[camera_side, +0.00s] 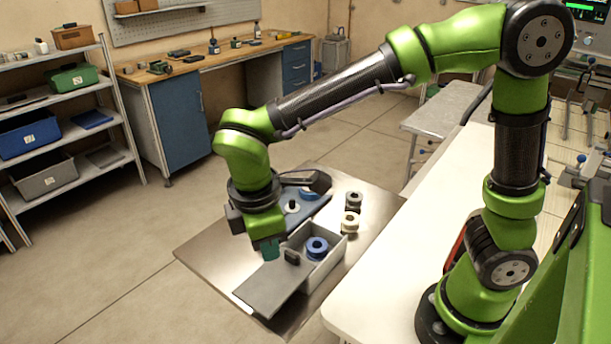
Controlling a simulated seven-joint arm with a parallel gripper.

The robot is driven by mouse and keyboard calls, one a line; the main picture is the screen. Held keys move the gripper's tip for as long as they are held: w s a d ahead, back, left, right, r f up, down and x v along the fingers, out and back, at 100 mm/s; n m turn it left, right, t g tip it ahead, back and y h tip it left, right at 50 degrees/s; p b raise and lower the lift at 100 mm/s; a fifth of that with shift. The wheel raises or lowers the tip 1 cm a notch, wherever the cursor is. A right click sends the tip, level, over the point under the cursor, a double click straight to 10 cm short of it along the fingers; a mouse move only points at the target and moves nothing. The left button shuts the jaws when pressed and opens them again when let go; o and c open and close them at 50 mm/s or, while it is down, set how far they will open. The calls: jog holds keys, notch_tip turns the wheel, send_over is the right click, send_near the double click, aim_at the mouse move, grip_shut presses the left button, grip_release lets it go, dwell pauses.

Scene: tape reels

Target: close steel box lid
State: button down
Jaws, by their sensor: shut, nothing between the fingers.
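The grey steel box (326,271) stands on a metal work surface, with a blue tape reel (317,247) inside it. Its flat grey lid (268,291) lies to the left and front of the box's opening, with a dark handle (292,257) near its right rear edge. The box's interior is uncovered at the reel. My gripper (268,254) is shut and points down at the lid's rear left part, left of the handle. I cannot tell whether the fingertips touch the lid.
Behind the box is a blue-grey base (308,209) with a white reel and dark post (292,206). A dark reel (354,201) and a cream reel (350,222) stand to the right on the metal table (215,249). The table's left side is clear.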

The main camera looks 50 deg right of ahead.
jog(key=a+f+n+h, duration=0.1)
jog(key=a+n, duration=0.1)
jog(key=n, duration=0.1)
jog(key=n+h, duration=0.2)
jog(key=n, duration=0.2)
send_near(292, 265)
jog(key=f, duration=0.1)
jog(key=a+f, duration=0.2)
jog(key=f, duration=0.1)
jog(key=d, duration=0.3)
jog(key=shift+r, duration=0.15)
jog(key=shift+d, duration=0.35)
jog(key=shift+d, duration=0.15)
jog(key=d, duration=1.2)
jog(key=shift+w, duration=0.15)
